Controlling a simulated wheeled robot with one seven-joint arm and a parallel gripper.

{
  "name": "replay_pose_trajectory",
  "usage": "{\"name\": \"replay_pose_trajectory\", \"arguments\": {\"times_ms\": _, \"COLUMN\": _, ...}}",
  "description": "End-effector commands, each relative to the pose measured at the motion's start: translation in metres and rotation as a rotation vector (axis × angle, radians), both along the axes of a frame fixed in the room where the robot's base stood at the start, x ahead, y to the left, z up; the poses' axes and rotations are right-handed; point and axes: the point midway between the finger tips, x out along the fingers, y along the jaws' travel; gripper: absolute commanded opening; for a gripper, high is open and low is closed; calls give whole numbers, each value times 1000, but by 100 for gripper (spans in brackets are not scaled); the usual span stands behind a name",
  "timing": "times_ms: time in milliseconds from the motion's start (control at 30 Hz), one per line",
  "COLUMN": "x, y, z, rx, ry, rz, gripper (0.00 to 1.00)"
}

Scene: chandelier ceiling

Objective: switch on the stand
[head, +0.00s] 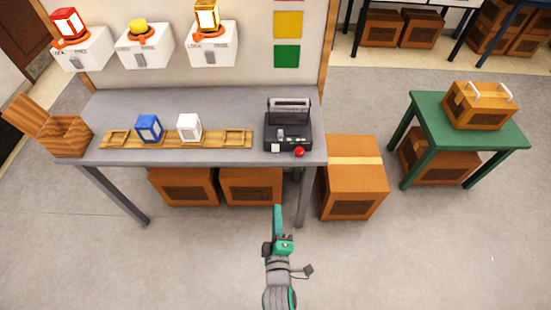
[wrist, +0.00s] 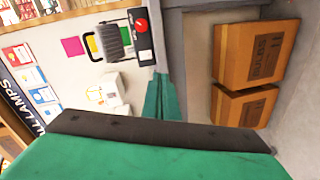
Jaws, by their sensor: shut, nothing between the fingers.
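The stand appears to be the black device (head: 288,133) at the right end of the grey table. It has a slotted upright back, a small lever, a white block and a red button (head: 299,152) at its front right corner. The device also shows in the wrist view (wrist: 128,35), with its red button (wrist: 142,25) facing me. My green gripper (head: 278,209) is shut and empty, in front of the table and below its front edge, apart from the device. Its fingers (wrist: 161,92) point toward the table in the wrist view.
The grey table (head: 200,100) carries a wooden rack (head: 175,140) with a blue lamp (head: 149,128) and a white lamp (head: 189,127). An open wooden box (head: 70,136) stands at its left. Cardboard boxes (head: 353,178) stand under and beside it. A green table (head: 425,115) is at right. Front floor is clear.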

Motion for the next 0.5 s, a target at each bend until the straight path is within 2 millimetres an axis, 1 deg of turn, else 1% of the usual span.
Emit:
{"name": "replay_pose_trajectory", "arguments": {"times_ms": 33, "x": 20, "y": 2, "z": 4, "rx": -57, "ry": -12, "rz": 6, "gripper": 0}}
{"name": "replay_pose_trajectory", "arguments": {"times_ms": 100, "x": 40, "y": 3, "z": 8, "rx": -135, "ry": -19, "rz": 11, "gripper": 0}}
{"name": "replay_pose_trajectory", "arguments": {"times_ms": 200, "x": 60, "y": 4, "z": 12, "rx": -218, "ry": -25, "rz": 14, "gripper": 0}}
{"name": "replay_pose_trajectory", "arguments": {"times_ms": 333, "x": 74, "y": 5, "z": 16, "rx": -277, "ry": -28, "rz": 17, "gripper": 0}}
{"name": "replay_pose_trajectory", "arguments": {"times_ms": 500, "x": 78, "y": 5, "z": 16, "rx": -293, "ry": -28, "rz": 18, "gripper": 0}}
